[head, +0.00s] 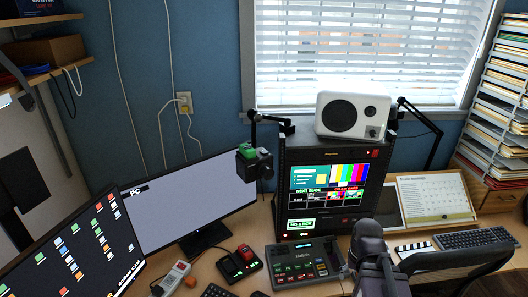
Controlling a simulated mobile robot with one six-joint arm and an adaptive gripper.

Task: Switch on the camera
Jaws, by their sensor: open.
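A small black camera (255,163) with a green top hangs from a black boom arm, in front of the left edge of the monitor rack. Whether any light on it is lit is too small to tell. My gripper (368,232) is a dark shape at the lower middle right, in front of the desk. I see it from behind, and its fingertips are hard to make out. It is open, and nothing shows in it. It is right of the camera and lower in the picture, well apart from it.
A rack screen (325,190) shows colour bars, with a white speaker (353,110) on top. A control panel (305,262) and a red-topped device (240,262) lie on the desk. Left are two monitors, including a grey one (190,200). A chair (460,262) stands at lower right.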

